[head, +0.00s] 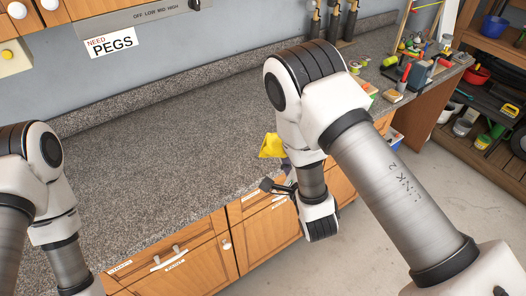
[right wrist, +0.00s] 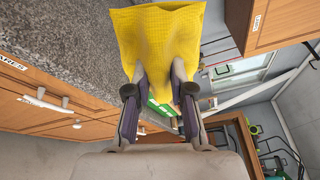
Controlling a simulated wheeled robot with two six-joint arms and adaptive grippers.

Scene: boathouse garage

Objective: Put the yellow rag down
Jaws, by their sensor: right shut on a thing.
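The yellow rag (head: 271,146) hangs from my right gripper (head: 284,166) near the front edge of the granite counter (head: 165,150). In the right wrist view the rag (right wrist: 157,35) is spread wide, its near end pinched between the two fingertips of the gripper (right wrist: 158,76). I cannot tell whether the rag touches the countertop. Part of the right gripper is hidden behind my wrist in the head view. My left arm shows at the left edge, but its gripper is out of the frame.
The counter's middle and left are bare. Tools and small items, including a sponge (head: 392,96), crowd its right end. Wooden drawers (head: 195,266) lie below the front edge. A shelf with bowls and tools (head: 487,105) stands at the right.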

